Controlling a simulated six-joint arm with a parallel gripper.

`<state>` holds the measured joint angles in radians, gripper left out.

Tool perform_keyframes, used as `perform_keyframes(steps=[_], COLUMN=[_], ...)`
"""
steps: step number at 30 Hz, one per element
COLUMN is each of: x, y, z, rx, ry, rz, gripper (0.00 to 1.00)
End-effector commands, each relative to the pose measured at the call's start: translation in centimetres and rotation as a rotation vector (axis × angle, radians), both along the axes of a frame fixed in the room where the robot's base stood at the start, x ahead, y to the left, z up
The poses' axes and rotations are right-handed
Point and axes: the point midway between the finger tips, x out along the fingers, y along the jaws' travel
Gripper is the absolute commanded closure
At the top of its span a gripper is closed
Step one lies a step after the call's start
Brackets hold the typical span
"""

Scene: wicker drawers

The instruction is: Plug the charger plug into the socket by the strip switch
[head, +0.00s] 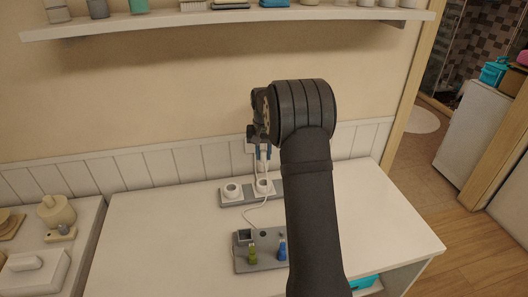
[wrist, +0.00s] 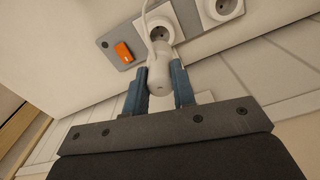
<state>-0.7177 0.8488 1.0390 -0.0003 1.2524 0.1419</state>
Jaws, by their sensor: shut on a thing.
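My gripper (head: 263,153) is shut on the white charger plug (wrist: 162,76), with a blue finger on each side. The plug also shows partly in the head view, above the grey power strip (head: 229,199). The strip has an orange switch (wrist: 123,52) at one end. The socket by the switch (wrist: 160,31) lies just beyond the plug in the wrist view, partly covered by it. A second white socket (wrist: 222,8) sits farther along and looks empty. The plug's pins are hidden. The switch does not show in the head view.
A white cable (head: 253,215) trails over the white tabletop (head: 150,240). A grey holder (head: 240,265) with a green and a blue item stands nearer the front. The panelled wall (head: 120,172) is close behind the strip. A shelf (head: 180,25) hangs above.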

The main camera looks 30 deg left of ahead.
Motion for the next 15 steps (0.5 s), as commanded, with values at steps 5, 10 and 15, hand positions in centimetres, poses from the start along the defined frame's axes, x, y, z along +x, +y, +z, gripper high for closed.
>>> perform_keyframes(steps=[5, 10, 15], x=[0.0, 0.0, 0.0], y=[0.0, 0.0, 0.0], z=[-1.7, -3.3, -4.4], rx=[-0.001, -0.001, -0.001], ry=[0.002, 0.002, 0.001], rz=[0.0, 0.0, 0.0], gripper=[1.0, 1.0, 1.0])
